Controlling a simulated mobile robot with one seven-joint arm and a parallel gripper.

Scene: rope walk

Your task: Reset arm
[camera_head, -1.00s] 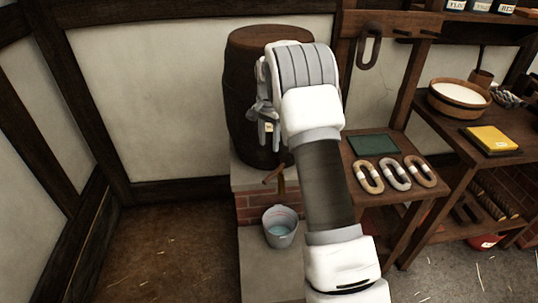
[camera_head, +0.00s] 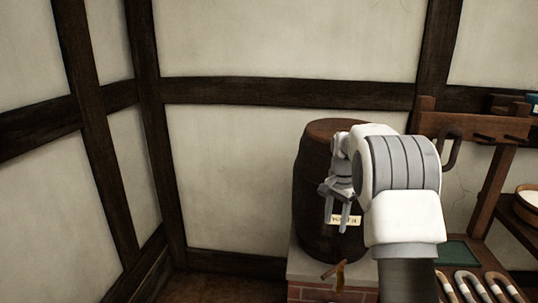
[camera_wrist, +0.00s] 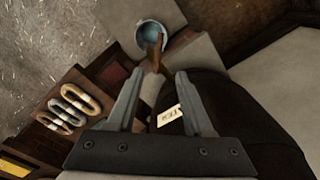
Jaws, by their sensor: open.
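My gripper (camera_head: 338,222) is open and empty, with its two grey fingers pointing down in front of the dark wooden barrel (camera_head: 312,190). It also shows in the wrist view (camera_wrist: 158,98), above the barrel's side, its label and its tap. My white and grey arm covers the barrel's right part in the head view. In the wrist view nothing lies between the fingertips except the tap further off.
The barrel stands on a stone-topped brick base (camera_head: 305,268) with a wooden tap (camera_head: 336,270). A bucket (camera_wrist: 154,38) is below the tap. Rope rings (camera_head: 470,287) lie on a wooden stand at right. A hook rail (camera_head: 475,127) holds one dark ring. Timbered walls close the left.

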